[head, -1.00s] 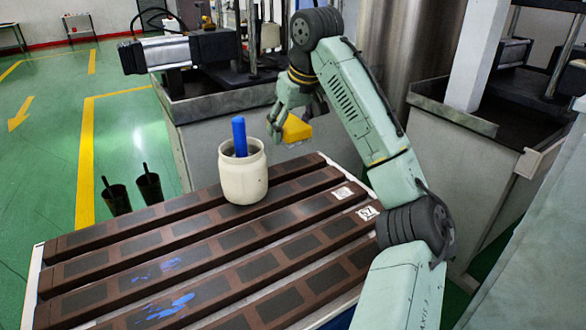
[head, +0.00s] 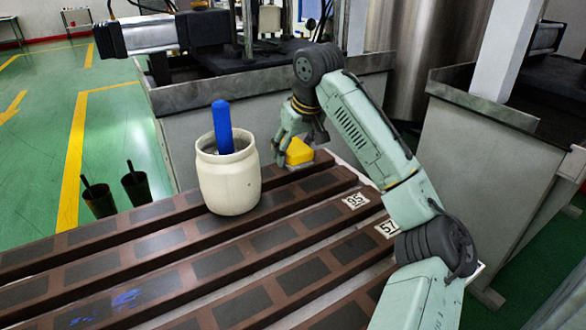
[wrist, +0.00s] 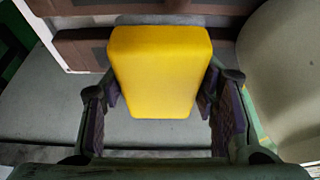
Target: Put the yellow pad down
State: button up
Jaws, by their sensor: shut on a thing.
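The yellow pad (head: 298,151) is a small block held in my gripper (head: 285,150), at the far edge of the slatted brown table (head: 150,243). In the wrist view the yellow pad (wrist: 160,70) sits between the two fingers of my gripper (wrist: 160,100), which press on its sides. In the head view the pad appears low, close to the far brown slat; I cannot tell whether it touches it.
A cream jar (head: 229,182) with a blue handle (head: 222,128) stands on the table just left of my gripper. Two dark cups (head: 136,188) are beyond the table at left. A grey machine (head: 215,135) stands behind. Slats nearer the camera are mostly clear.

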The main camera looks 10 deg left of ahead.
aim_at(298, 149)
jog(key=shift+f, duration=2.45)
jog(key=shift+f, duration=0.1)
jog(key=shift+f, duration=0.3)
jog(key=o, duration=1)
jog(key=shift+r, duration=0.1)
jog(key=shift+r, duration=0.25)
jog(key=v, duration=1.2)
jog(key=shift+w+r, duration=0.1)
jog(key=shift+r, duration=0.1)
